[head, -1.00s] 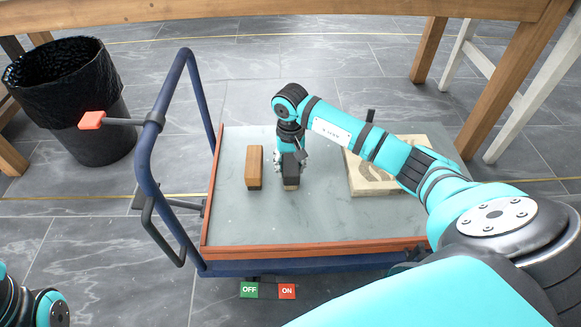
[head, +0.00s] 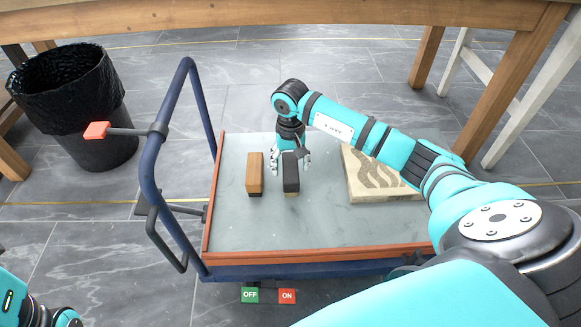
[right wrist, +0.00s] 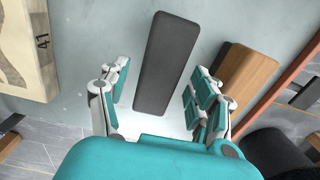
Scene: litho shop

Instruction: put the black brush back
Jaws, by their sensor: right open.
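The black brush (head: 291,172) has a dark top and a pale lower edge. It rests on the grey cart top, beside the brown brush (head: 255,174) and apart from it. My right gripper (head: 290,164) is open over the far part of the black brush, with fingers spread to either side. In the right wrist view the black brush (right wrist: 166,65) lies between the open fingers (right wrist: 156,82), with gaps on both sides. The brown brush (right wrist: 248,80) is just outside the right-hand fingers. My left arm shows only at the lower left; its gripper is out of view.
The cart (head: 320,246) has an orange-brown rim and a blue handle (head: 150,160) at left. A pale carved slab (head: 372,180) lies on its right part. A black bin (head: 70,110) stands at left. A wooden table edge (head: 300,20) crosses the top.

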